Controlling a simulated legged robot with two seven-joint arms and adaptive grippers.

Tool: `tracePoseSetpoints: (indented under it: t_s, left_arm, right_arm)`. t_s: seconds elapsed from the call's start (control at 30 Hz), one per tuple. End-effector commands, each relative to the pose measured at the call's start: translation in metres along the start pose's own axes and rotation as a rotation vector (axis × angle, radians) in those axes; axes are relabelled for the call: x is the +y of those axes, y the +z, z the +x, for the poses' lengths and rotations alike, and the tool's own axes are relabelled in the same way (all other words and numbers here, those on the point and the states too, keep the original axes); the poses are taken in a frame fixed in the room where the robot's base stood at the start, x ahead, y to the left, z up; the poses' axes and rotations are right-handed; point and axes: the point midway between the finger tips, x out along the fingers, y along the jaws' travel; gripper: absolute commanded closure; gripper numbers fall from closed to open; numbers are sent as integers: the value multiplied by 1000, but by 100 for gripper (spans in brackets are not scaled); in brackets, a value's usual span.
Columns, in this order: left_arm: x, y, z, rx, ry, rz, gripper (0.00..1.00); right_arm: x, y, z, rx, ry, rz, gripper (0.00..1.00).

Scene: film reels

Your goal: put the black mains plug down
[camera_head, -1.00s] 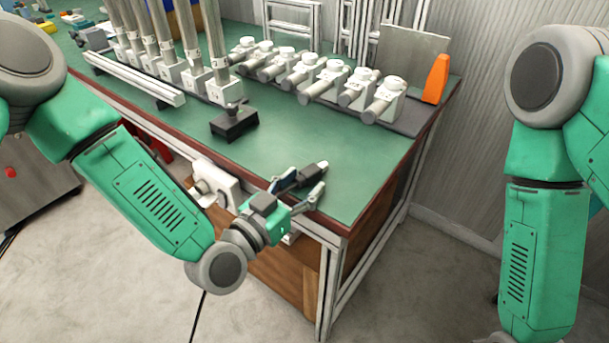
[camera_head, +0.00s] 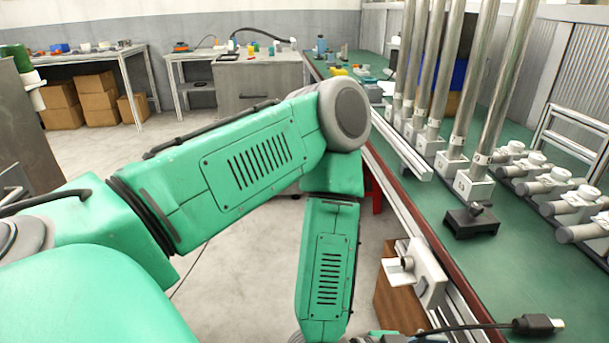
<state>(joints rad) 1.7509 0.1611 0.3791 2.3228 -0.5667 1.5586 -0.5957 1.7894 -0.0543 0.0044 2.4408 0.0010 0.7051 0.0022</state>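A black plug (camera_head: 537,324) with pale metal prongs is at the bottom right of the head view, over the green bench top. A black cable (camera_head: 465,328) runs left from it past the bench's front edge. I see no gripper finger around the plug, and I cannot tell whether it rests fully on the bench. My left arm crosses the middle of the view and bends down at the bench's front side. Its gripper fingers are below the bottom edge and hidden. My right gripper is out of view.
The green bench (camera_head: 535,260) runs along the right. A black block (camera_head: 471,222) stands on it, with several upright metal tubes (camera_head: 422,70) behind and grey cylindrical fittings (camera_head: 580,200) at the right. A white bracket (camera_head: 425,272) sticks out at the front edge. Open floor lies left.

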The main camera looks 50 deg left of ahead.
Motion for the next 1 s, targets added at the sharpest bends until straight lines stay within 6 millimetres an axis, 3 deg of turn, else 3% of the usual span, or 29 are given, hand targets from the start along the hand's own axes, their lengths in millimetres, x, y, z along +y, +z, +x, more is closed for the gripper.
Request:
tracePoseSetpoints:
  t_s: [0.1, 0.2, 0.33, 0.4, 0.53, 0.83, 1.0]
  left_arm:
    - [-5, 87, -39, -384, -7, -97, 55]
    - [-20, 149, -94, -715, -99, -207, 55]
    - [-40, 194, -170, -1036, -280, -339, 55]
    - [-48, 204, -201, -1144, -371, -393, 55]
    - [-54, 210, -230, -1239, -466, -448, 55]
    - [-55, 209, -233, -1247, -475, -457, 55]
    - [-53, 188, -237, -1246, -473, -456, 55]
  right_arm:
    - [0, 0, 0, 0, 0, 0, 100]
    - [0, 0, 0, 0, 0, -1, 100]
    - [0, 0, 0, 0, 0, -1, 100]
    - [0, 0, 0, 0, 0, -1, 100]
    - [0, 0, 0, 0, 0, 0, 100]
    - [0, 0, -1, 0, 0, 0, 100]
    - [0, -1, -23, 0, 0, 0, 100]
